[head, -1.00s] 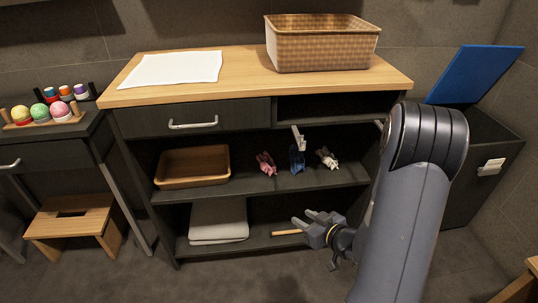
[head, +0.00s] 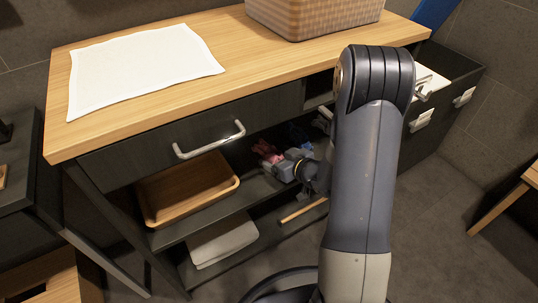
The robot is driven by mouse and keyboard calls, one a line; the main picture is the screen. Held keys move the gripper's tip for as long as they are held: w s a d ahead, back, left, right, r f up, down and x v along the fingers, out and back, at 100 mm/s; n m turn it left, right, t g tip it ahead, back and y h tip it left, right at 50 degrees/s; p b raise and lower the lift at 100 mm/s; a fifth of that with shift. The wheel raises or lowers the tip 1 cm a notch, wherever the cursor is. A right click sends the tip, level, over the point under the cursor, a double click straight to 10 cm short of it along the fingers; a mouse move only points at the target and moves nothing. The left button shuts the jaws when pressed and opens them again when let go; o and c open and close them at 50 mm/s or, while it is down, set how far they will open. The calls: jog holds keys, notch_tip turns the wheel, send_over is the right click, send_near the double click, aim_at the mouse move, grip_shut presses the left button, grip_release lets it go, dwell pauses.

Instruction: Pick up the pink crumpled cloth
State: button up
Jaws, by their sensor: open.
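The pink crumpled cloth (head: 264,148) lies on the middle shelf of the dark vanity, under the drawer. My gripper (head: 279,166) is open at this shelf, its fingers pointing left and close to the cloth's near side. I cannot tell whether they touch it. A blue crumpled cloth (head: 297,133) lies just behind, partly hidden by my arm. The third, pale cloth is hidden.
A wooden tray (head: 188,190) is left of the cloth on the same shelf. The drawer handle (head: 210,140) juts out above. A folded grey towel (head: 222,240) and a wooden stick (head: 303,210) are below. A woven basket (head: 310,18) and white cloth (head: 142,65) are on top.

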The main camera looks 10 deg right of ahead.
jog(key=x, duration=0.3)
jog(key=shift+w+a+f+b, duration=0.1)
jog(key=shift+w+f+b, duration=0.05)
jog(key=shift+b, duration=0.25)
jog(key=c, duration=1.1)
jog(key=shift+o, duration=0.2)
